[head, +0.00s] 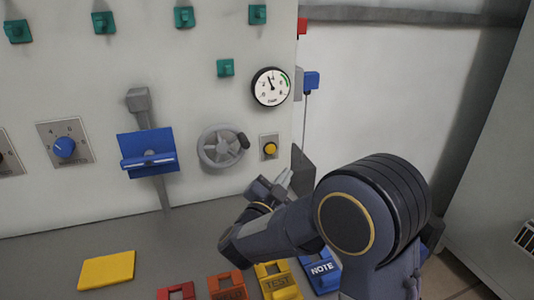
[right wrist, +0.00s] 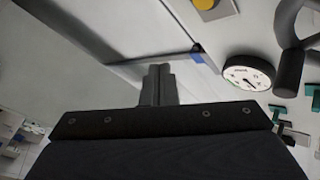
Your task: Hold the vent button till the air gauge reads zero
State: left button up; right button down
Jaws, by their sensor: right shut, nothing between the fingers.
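The round yellow vent button (head: 270,148) sits on a small grey plate on the panel, right of the handwheel. It also shows at the top edge of the right wrist view (right wrist: 205,4). The white air gauge (head: 271,86) is above it, with a green band at its upper right. Its needle points up and slightly left; the numbers are too small to read surely. The gauge also shows in the right wrist view (right wrist: 248,74). My right gripper (head: 286,179) is shut and empty, below and right of the button, apart from it. My left gripper is out of view.
A grey handwheel (head: 222,147) and a blue lever holder (head: 148,152) are left of the button. A blue knob (head: 64,147) is farther left. Coloured tags (head: 278,280) and a yellow pad (head: 107,270) lie on the shelf below. Green hooks (head: 184,17) line the panel's top.

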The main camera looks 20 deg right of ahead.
jog(key=shift+w+d+p, duration=0.15)
jog(key=shift+w+p, duration=0.05)
jog(key=shift+w, duration=2)
jog(key=shift+w+d+p, duration=0.15)
jog(key=shift+w+p, duration=0.05)
jog(key=shift+w, duration=2)
jog(key=shift+w, duration=0.4)
jog(key=shift+w, duration=0.4)
dwell(0.4)
jog(key=shift+s, duration=0.8)
jog(key=shift+s+a+b, duration=0.15)
jog(key=shift+s+b, duration=0.55)
jog(key=shift+s, duration=1.85)
